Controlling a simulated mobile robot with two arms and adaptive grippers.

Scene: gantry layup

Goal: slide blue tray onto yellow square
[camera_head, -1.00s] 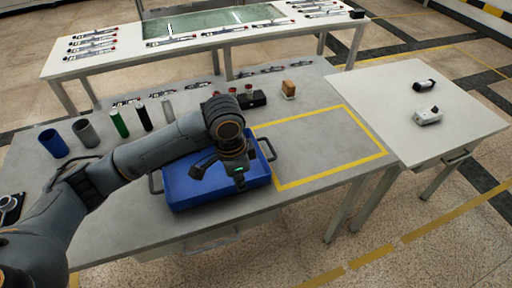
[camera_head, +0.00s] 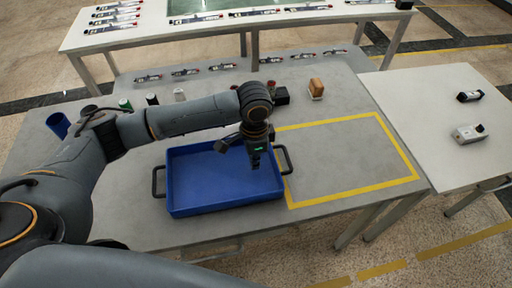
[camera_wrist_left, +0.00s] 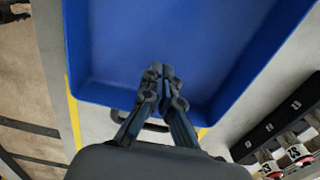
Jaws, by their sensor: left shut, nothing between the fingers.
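The blue tray (camera_head: 205,182) lies flat on the grey table, left of the yellow square (camera_head: 350,193), which is a taped outline. It has a black handle at each end. The right handle (camera_head: 287,160) reaches over the outline's left line, and most of the tray is outside. My left gripper (camera_head: 257,163) is shut and empty, pointing down over the tray's right end, inside the wall. In the left wrist view the shut fingers (camera_wrist_left: 160,75) appear over the tray (camera_wrist_left: 180,35), near that wall. I cannot tell if they touch it. My right gripper is not in view.
A wooden-looking block (camera_head: 316,88) and a black box (camera_head: 282,96) stand behind the square. Cylinders, including a blue cup (camera_head: 58,124), stand at the back left. A white side table (camera_head: 440,130) adjoins on the right. The square's inside is clear.

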